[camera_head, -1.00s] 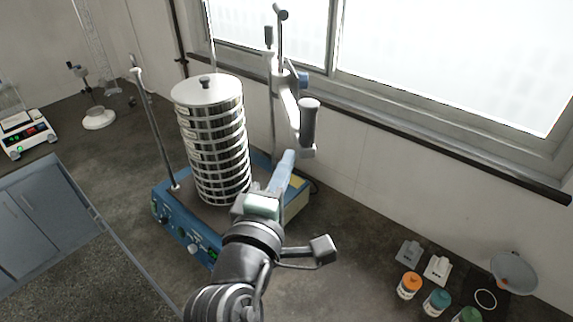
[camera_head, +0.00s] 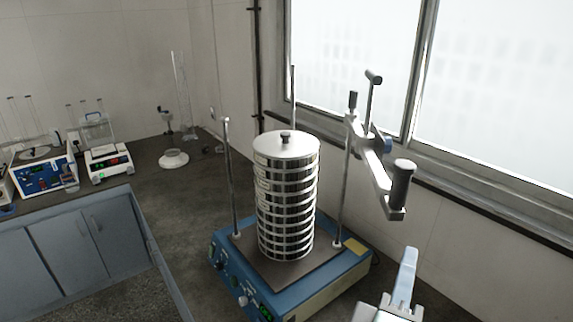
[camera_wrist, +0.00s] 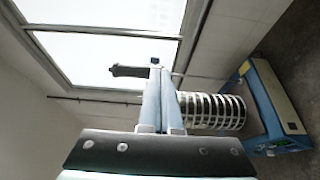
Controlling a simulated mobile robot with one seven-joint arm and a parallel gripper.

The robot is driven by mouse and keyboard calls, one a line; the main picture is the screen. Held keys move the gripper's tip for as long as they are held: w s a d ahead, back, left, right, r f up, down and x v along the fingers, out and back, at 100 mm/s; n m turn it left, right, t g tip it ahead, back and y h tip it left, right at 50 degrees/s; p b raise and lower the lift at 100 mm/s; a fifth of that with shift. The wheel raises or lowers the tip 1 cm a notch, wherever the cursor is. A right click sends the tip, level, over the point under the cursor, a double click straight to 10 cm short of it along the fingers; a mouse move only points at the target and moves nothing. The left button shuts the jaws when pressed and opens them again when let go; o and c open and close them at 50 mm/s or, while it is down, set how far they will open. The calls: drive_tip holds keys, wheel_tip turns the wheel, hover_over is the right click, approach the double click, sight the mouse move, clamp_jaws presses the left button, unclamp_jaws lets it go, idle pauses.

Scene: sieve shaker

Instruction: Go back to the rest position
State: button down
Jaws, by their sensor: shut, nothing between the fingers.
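My gripper (camera_head: 408,270) is at the lower right in the head view, in front and to the right of the sieve shaker, apart from it. In the wrist view the blue-grey fingers of my gripper (camera_wrist: 161,84) lie together, with nothing between them. The sieve shaker (camera_head: 310,292) has a blue base with a lit front panel. A stack of round metal sieves (camera_head: 287,205) with a knobbed lid stands upright on it. The stack also shows in the wrist view (camera_wrist: 215,111), to the right of the fingers. The clamp arm with a dark handle (camera_head: 385,180) is on the right rod, swung clear of the lid.
A balance (camera_head: 108,162), a blue instrument (camera_head: 42,176) and a stand with a white round base (camera_head: 173,159) are on the bench at the left. The window wall (camera_head: 470,215) runs behind the shaker. Grey cabinets (camera_head: 75,255) are at the lower left.

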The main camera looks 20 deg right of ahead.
drive_tip(key=w+a+r+m+t+y+b, duration=0.45)
drive_tip(key=w+a+r+t, duration=0.3)
drive_tip(key=a, duration=0.35)
drive_tip(key=s+a+r+m+t+y+b, duration=0.3)
drive_tip(key=s+a+r+t+y+b, duration=0.2)
drive_tip(key=a+r, duration=0.8)
drive_tip(key=a+t+y, duration=0.1)
drive_tip(key=t+y, duration=0.2)
drive_tip(key=y, duration=0.1)
drive_tip(key=shift+a+r, duration=0.25)
drive_tip(key=shift+r, duration=0.15)
